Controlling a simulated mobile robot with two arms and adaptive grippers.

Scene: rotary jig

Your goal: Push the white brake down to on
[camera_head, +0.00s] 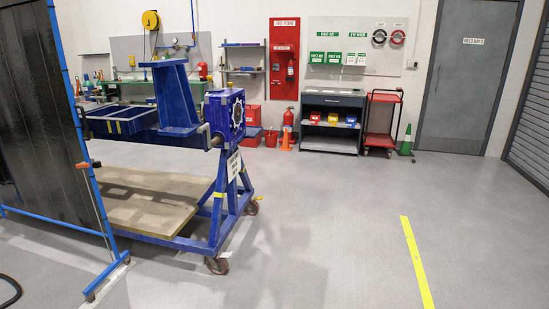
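The blue rotary jig (180,103) stands on a blue wheeled frame (215,230) left of the middle. Its square end housing (228,115) has a toothed round plate on the side. A small pale handle-like part (215,141) shows at the lower left of the housing. I cannot tell whether it is the white brake, or which position the brake is in. A white label plate (234,165) hangs below the housing. Neither of my grippers is in view.
A dark screen in a blue frame (101,229) stands at the left front, partly hiding the jig frame. A wooden board (150,205) lies on the jig frame. Castors (217,265) stick out below. Open floor with a yellow line (417,262) lies to the right.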

